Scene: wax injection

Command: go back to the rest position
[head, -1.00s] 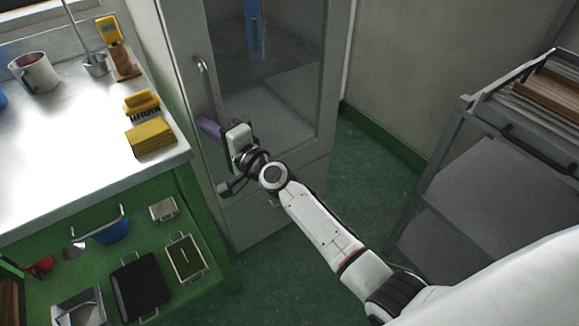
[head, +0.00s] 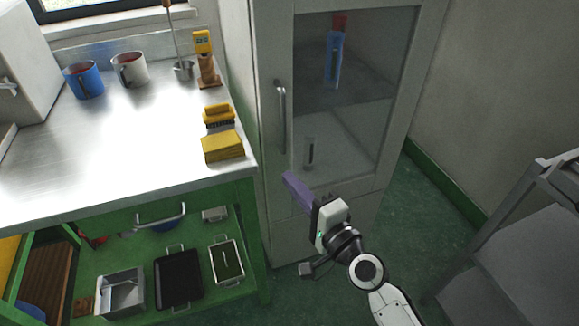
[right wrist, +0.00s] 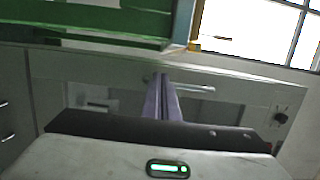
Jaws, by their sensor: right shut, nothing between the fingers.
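My right gripper (head: 297,188) is in front of the glass-door cabinet (head: 265,150), low and near its door. Its purple fingers are together with nothing between them. In the right wrist view the same fingers (right wrist: 162,100) point at a grey front with a bar handle, and they are shut. In the head view the gripper is apart from the cabinet's vertical handle (head: 281,115), below it. My left gripper is not in view.
Trays lie on the green shelf (head: 205,285) below. A grey rack (head: 520,240) stands at right. Green floor between is open.

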